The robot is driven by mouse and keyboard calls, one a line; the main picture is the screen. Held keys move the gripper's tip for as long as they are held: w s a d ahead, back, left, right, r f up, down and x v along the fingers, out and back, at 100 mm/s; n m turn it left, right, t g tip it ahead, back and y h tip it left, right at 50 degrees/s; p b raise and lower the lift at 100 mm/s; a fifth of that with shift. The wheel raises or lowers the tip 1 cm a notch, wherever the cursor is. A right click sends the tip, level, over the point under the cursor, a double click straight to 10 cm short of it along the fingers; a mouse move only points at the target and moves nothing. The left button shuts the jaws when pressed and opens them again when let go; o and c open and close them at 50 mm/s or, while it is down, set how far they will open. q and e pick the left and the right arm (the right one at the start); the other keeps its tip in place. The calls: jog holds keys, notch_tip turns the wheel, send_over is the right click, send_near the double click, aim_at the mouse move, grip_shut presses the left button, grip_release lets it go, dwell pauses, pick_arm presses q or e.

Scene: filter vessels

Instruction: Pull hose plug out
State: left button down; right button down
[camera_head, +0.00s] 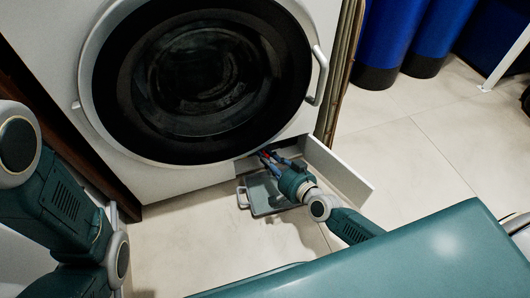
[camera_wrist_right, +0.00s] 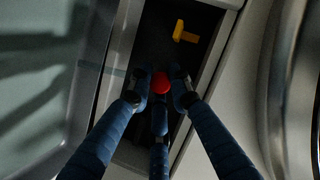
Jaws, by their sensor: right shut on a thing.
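The washing machine (camera_head: 168,178) has its low service opening uncovered at the bottom right. In the right wrist view, the hose plug, a round red cap (camera_wrist_right: 161,83), sits between my blue fingers at the dark opening. My right gripper (camera_head: 267,157) reaches into this opening from the right and is shut on the plug; its fingertips also show in the wrist view (camera_wrist_right: 163,88). The hose itself is hidden behind the plug and fingers. My left arm shows at the left edge of the head view, but its gripper is out of frame.
A yellow T-shaped handle (camera_wrist_right: 186,34) sits deeper in the opening. A grey tray (camera_head: 262,203) with handles lies on the floor below my right gripper. The open white flap (camera_head: 338,172) sticks out at the right. Blue cylinders (camera_head: 388,40) stand at the back right.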

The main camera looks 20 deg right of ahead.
jog(key=c, duration=1.6)
grip_release()
jog(key=v, duration=1.2)
jog(key=shift+s+f, duration=0.1)
jog(key=shift+f, duration=0.05)
